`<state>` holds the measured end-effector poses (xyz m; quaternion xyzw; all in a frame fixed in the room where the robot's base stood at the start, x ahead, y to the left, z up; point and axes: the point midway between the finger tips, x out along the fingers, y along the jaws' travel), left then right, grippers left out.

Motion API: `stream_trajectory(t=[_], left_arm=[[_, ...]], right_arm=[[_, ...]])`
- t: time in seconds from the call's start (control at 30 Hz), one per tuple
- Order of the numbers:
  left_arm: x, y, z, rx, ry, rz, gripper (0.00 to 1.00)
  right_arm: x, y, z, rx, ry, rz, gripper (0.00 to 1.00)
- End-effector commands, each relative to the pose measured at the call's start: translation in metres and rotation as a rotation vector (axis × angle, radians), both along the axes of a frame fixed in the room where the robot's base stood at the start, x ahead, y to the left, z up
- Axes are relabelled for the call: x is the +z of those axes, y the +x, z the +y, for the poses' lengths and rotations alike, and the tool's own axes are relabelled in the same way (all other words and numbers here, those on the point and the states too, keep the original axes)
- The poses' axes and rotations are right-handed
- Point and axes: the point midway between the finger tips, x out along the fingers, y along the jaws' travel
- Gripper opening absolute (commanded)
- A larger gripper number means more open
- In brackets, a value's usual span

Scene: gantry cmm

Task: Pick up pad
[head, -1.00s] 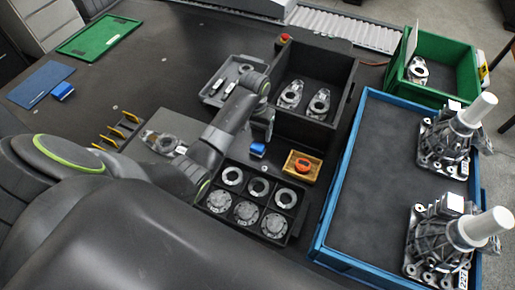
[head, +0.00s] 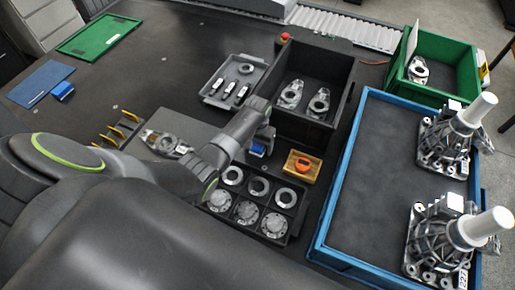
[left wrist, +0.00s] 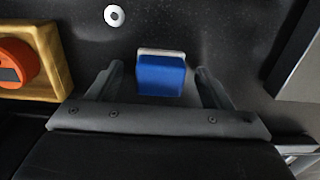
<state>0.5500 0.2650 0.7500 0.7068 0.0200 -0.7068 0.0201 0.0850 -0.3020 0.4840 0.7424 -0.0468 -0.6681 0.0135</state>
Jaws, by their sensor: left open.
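A small blue pad (head: 257,150) with a pale edge sits on the dark table between the black bin and the black ring tray. In the left wrist view the pad (left wrist: 161,76) shows between the two fingertips, with a gap on each side. My left gripper (head: 263,138) is over the pad and partly hides it in the head view. In the left wrist view my left gripper (left wrist: 160,82) is open and holds nothing. My right gripper is not in view.
A yellow box with an orange-red part (head: 302,166) stands close to the pad's right. The black ring tray (head: 296,212) is in front, the black bin (head: 318,130) behind. A blue-rimmed tray (head: 335,190) is at right. Another blue block (head: 63,91) lies far left.

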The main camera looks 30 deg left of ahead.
Motion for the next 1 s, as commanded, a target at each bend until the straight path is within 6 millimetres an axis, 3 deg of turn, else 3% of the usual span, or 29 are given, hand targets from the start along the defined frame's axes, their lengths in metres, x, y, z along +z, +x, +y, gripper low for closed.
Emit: stream_trajectory(t=[0.27,0.63,1.0], left_arm=[[-0.002,0.0,0.0,0.0,0.0,0.0,0.73],[-0.002,0.0,0.0,0.0,0.0,0.0,0.24],[0.009,0.0,0.0,0.001,0.0,-0.001,0.24]], right_arm=[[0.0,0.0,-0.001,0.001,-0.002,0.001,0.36],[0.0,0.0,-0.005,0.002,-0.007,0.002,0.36],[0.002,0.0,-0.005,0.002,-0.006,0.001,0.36]])
